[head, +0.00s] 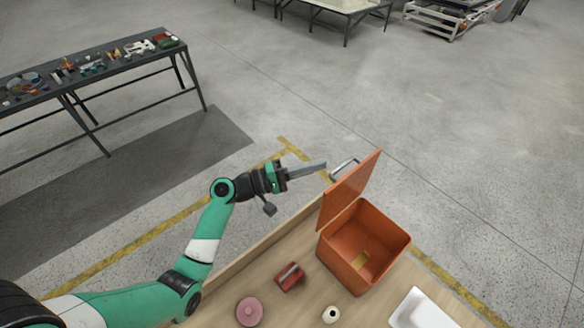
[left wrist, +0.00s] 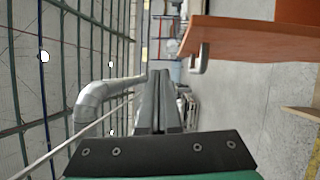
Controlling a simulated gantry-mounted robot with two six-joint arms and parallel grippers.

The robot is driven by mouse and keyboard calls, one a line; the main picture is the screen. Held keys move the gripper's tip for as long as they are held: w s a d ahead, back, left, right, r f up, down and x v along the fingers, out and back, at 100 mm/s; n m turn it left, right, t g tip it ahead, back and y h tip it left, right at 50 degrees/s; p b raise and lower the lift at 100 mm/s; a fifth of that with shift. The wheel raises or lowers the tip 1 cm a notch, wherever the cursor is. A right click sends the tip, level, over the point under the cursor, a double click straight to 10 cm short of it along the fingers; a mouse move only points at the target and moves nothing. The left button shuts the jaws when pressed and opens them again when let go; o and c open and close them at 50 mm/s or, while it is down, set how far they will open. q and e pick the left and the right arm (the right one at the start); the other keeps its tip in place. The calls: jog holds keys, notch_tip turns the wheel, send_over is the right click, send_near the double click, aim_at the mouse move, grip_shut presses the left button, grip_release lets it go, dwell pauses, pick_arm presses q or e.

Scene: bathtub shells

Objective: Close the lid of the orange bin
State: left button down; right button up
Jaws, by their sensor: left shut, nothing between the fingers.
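The orange bin (head: 345,265) stands at the far right part of the wooden table, with a small yellowish piece (head: 360,259) inside. Its orange lid (head: 352,189) is open and stands up, leaning a little outward, with a metal handle (head: 343,169) on its outer side. My left gripper (head: 325,164) is shut and empty, just left of the handle on the outer side of the lid; I see a small gap. In the left wrist view the shut fingers (left wrist: 161,80) point ahead, with the lid (left wrist: 255,40) and its handle (left wrist: 199,57) to the right. My right gripper is not in view.
On the wooden table (head: 262,268) are a red object (head: 290,277), a pink round object (head: 249,312), a small white cylinder (head: 331,314) and a white tray (head: 420,310). A raised wooden edge runs along the far side. A dark table with tools (head: 95,66) stands away at left.

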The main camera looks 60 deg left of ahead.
pick_arm(q)
jog(key=s+a+f+n+y+b, duration=0.2)
jog(key=s+a+f+n+y, duration=0.15)
jog(key=a+f, duration=0.35)
jog(key=w+d+p, duration=0.2)
jog(key=w+d, duration=0.3)
jog(key=w, duration=0.4)
jog(key=shift+w+d+r+m, duration=0.3)
jog(key=shift+w+r+m, duration=0.1)
jog(key=shift+r+m, duration=0.05)
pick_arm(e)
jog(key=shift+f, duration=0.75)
